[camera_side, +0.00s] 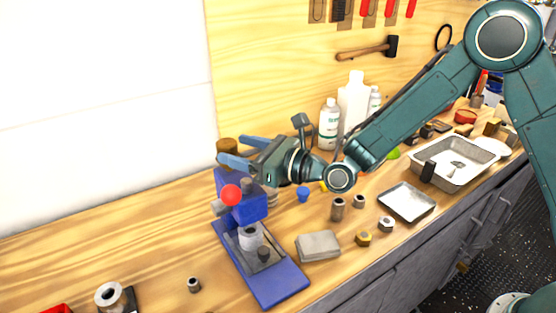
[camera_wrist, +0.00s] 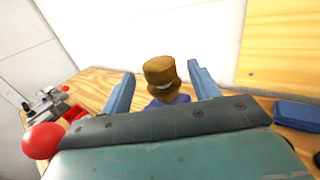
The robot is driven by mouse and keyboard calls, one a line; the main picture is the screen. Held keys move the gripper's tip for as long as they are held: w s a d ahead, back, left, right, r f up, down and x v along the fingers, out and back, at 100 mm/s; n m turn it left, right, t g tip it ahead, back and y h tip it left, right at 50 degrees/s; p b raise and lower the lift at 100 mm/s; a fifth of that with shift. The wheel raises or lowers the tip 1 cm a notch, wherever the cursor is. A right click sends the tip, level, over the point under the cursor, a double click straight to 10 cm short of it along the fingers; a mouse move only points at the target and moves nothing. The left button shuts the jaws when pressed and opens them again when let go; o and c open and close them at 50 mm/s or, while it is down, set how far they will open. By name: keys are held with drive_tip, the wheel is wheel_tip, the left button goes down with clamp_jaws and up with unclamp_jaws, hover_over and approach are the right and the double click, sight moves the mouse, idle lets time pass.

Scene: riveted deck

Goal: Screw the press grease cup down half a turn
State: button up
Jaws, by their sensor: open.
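The press (camera_side: 285,285) is blue and stands on the wooden bench. Its grease cup (camera_side: 227,144) is a brown, brass-coloured cap at the top of the press, partly hidden by my gripper. In the wrist view the cup (camera_wrist: 160,72) looks upright, with a wider rim, above a bit of the blue press (camera_wrist: 170,101). My gripper (camera_side: 232,148) is open, its two blue fingers pointing left at the cup. In the wrist view my gripper (camera_wrist: 160,69) has one finger on each side of the cup, with a gap on both sides. I see no contact.
The press's red ball knob (camera_side: 231,195) is below my gripper, and shows at left in the wrist view (camera_wrist: 42,141). A grey block (camera_side: 318,246), nuts and bushings lie right of the press. Bottles (camera_side: 328,125) stand behind. The bench left of the press is mostly clear.

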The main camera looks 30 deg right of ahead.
drive_tip(key=v, duration=0.8)
drive_tip(key=shift+s+d, duration=0.15)
drive_tip(key=shift+s, duration=0.1)
idle(0.4)
idle(0.4)
drive_tip(key=w+d+m+g+y, duration=0.1)
drive_tip(key=m, duration=0.9)
drive_tip(key=w+d+m+g+y, duration=0.1)
drive_tip(key=m+g+y, duration=0.1)
drive_tip(key=m, duration=0.9)
drive_tip(key=w+d+m+g+y, duration=0.1)
drive_tip(key=m+y, duration=0.1)
drive_tip(key=m, duration=0.8)
drive_tip(key=shift+w+d+f+m+g, duration=0.1)
drive_tip(key=shift+w+m+g, duration=0.05)
drive_tip(key=shift+m+g, duration=0.15)
